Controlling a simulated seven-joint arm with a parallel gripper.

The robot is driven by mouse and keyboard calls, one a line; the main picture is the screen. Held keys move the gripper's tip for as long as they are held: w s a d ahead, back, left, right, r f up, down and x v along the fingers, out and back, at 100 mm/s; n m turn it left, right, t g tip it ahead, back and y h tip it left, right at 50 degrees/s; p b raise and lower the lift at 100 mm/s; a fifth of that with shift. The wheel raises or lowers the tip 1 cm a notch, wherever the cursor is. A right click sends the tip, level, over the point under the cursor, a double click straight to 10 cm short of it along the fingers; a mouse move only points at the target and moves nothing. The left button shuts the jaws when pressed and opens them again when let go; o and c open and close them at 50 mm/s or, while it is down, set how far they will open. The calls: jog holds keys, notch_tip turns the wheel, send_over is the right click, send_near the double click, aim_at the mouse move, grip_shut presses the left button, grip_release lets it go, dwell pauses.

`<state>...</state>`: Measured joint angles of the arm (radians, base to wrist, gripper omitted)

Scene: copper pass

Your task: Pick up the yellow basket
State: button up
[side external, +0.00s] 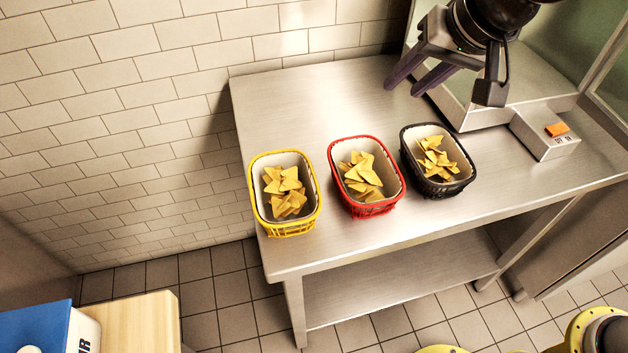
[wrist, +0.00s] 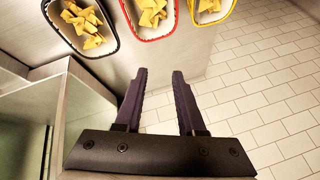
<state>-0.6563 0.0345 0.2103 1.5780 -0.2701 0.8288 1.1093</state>
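The yellow basket (side external: 287,229) stands upright at the left end of the metal table in the side external view, with tan chips (side external: 284,190) inside. It also shows, cut off, at the top right of the wrist view (wrist: 222,17). My gripper (side external: 404,88) is above the table's back right part, beyond the black basket and well away from the yellow one. In the wrist view its two dark fingers (wrist: 163,72) are apart with nothing between them.
A red basket (side external: 373,210) and a black basket (side external: 447,188), both with chips, stand right of the yellow one. A metal appliance with an orange switch (side external: 557,129) is at the table's right. Bare steel (side external: 285,100) lies behind the baskets; a tiled wall (side external: 150,110) is at the left.

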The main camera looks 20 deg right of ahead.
jog(key=s+a+f+n+g, duration=0.1)
jog(key=s+a+f+n, duration=0.25)
jog(key=a+f, duration=0.6)
send_over(317, 190)
jog(key=s, duration=0.2)
notch_tip(317, 190, down, 6)
jog(key=shift+m, duration=0.35)
jog(key=shift+d+x, duration=0.2)
jog(key=shift+x, duration=1.05)
jog(key=shift+d+x, duration=0.25)
jog(key=shift+x, duration=0.95)
jog(key=shift+s+f, duration=0.15)
grip_shut()
